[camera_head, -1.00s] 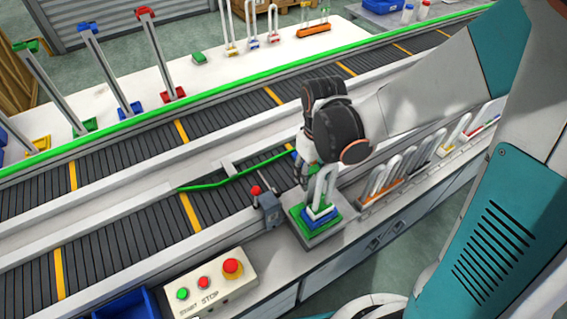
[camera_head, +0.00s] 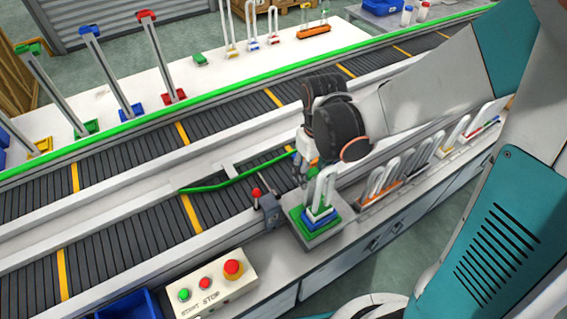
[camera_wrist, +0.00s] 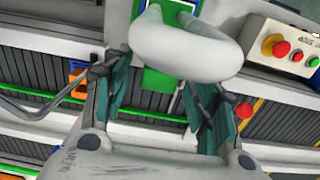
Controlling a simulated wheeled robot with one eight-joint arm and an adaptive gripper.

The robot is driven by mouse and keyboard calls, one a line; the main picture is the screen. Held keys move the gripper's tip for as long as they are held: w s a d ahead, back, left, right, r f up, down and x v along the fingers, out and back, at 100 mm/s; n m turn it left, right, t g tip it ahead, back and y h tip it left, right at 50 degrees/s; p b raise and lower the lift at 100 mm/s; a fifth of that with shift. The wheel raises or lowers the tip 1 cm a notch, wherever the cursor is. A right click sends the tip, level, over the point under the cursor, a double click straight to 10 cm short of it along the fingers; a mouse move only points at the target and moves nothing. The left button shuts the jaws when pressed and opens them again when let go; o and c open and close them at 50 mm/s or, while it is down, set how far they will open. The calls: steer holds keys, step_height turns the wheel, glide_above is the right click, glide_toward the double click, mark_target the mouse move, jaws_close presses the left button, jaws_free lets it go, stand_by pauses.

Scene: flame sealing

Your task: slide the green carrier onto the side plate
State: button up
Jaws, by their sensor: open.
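The green carrier (camera_head: 299,224) is a square green base bearing a blue layer and an upright white U-shaped tube (camera_head: 328,186). In the head view it appears to rest on a grey square plate (camera_head: 318,240) at the bench's front side; whether this is the side plate, I cannot tell. My gripper (camera_head: 303,170) is just behind the tube, beside the belt, partly hidden by my wrist. In the wrist view my open gripper (camera_wrist: 160,98) has its fingers apart, with part of a green surface (camera_wrist: 158,82) and the white tube (camera_wrist: 185,48) beyond them.
The conveyor (camera_head: 235,200) runs behind the carrier, with a green guide bar (camera_head: 225,184) across it. A red-topped post (camera_head: 267,208) stands close left. The button box (camera_head: 212,282) is at front left. Racked white tubes (camera_head: 385,177) stand to the right.

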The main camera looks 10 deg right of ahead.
step_height(320, 180, up, 10)
steer(key=p, duration=0.7)
steer(key=shift+s+r, duration=0.15)
stand_by(0.8)
